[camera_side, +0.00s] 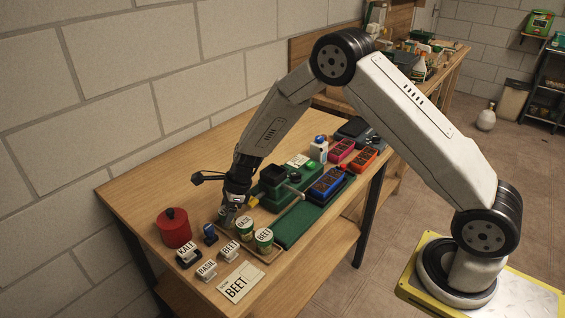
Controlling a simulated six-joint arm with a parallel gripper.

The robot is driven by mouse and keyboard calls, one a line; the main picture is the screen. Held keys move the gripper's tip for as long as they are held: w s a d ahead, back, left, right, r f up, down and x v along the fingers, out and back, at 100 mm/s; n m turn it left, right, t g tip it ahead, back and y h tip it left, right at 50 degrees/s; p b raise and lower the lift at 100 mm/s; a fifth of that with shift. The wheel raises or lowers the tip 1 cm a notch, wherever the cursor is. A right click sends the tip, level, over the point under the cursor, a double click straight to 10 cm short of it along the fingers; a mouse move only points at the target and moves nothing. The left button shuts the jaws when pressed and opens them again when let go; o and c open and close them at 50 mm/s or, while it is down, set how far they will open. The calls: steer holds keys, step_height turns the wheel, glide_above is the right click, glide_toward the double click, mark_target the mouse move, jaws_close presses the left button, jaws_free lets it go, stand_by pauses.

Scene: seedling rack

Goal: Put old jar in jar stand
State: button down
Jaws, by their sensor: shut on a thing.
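My gripper (229,214) points down at the back left corner of a small wooden tray (274,258). It is shut on a small greyish thing, mostly hidden by the fingers; I cannot tell whether this is the old jar. Two green-and-white pots stand upright in the tray beside it, one with a label that seems to read BASIL (245,229) and one labelled BEET (264,240). I cannot pick out the jar stand with certainty. A small dark blue holder (210,234) stands just left of my gripper.
A red lidded canister (173,229) stands at the left. Label blocks KALE (187,256), BASIL (206,270) and BEET (229,251) and a BEET card (240,283) lie in front. A green mat (298,228), green machine (275,190) and coloured trays (327,183) fill the right.

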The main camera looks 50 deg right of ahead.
jaws_free()
steer(key=v, duration=1.2)
stand_by(0.7)
steer(key=s+d+n+h, duration=0.1)
steer(key=s+n, duration=0.9)
steer(key=n, duration=0.2)
steer(key=s+d+r+n+h, duration=0.1)
steer(key=s+n+h, duration=0.1)
steer(key=s+n, duration=0.9)
steer(key=shift+d+r+n+h, duration=0.15)
steer(key=shift+d+n+h, duration=0.2)
steer(key=shift+n, duration=0.55)
